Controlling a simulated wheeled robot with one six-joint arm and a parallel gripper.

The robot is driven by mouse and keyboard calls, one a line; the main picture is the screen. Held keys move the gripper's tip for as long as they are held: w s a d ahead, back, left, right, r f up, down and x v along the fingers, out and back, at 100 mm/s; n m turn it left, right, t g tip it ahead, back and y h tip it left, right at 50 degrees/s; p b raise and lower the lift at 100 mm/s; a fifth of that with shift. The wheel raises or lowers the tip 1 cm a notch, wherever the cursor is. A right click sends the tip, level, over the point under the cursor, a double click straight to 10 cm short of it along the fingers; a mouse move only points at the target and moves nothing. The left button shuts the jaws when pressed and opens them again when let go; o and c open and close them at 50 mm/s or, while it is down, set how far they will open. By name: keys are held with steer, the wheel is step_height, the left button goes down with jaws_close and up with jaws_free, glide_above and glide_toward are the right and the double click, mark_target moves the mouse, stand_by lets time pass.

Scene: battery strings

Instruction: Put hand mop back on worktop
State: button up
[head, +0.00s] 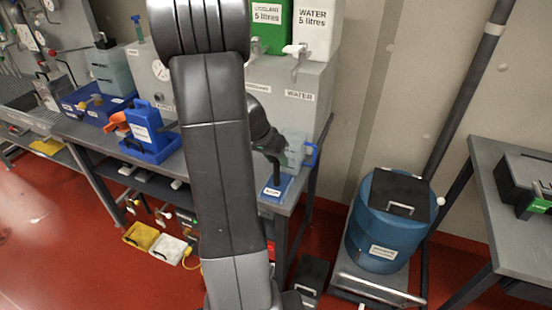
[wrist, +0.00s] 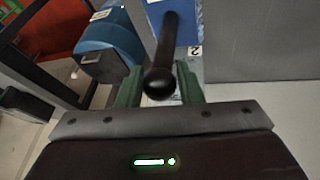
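The hand mop, a blue block (head: 275,188) with a white label and a black upright handle, is at the front right end of the grey worktop (head: 222,193). It appears to rest on the worktop. My gripper (head: 268,143) is above it at the handle's upper end, partly hidden behind my arm. In the wrist view, the black round-ended handle (wrist: 170,45) lies between the two green fingers of my gripper (wrist: 160,88). The fingers stand apart with narrow gaps beside the handle. Contact is hard to judge.
A translucent blue jug (head: 296,150) stands close behind the mop. Labelled coolant (head: 270,30) and water (head: 314,32) containers are behind it. A blue tray (head: 155,152) is to the left.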

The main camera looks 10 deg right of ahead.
steer(key=o, duration=0.3)
steer(key=shift+r, duration=0.1)
steer(key=shift+r+p, duration=0.2)
steer(key=shift+p, duration=0.15)
steer(key=b+v, duration=0.2)
steer(key=v, duration=0.9)
steer(key=shift+a+r, duration=0.2)
steer(key=shift+r, duration=0.1)
steer(key=p+x, duration=0.1)
steer(key=x, duration=1.1)
steer(key=shift+s+p, duration=0.15)
steer(key=shift+p, duration=0.2)
steer(key=shift+f, duration=0.3)
steer(key=shift+r, duration=0.3)
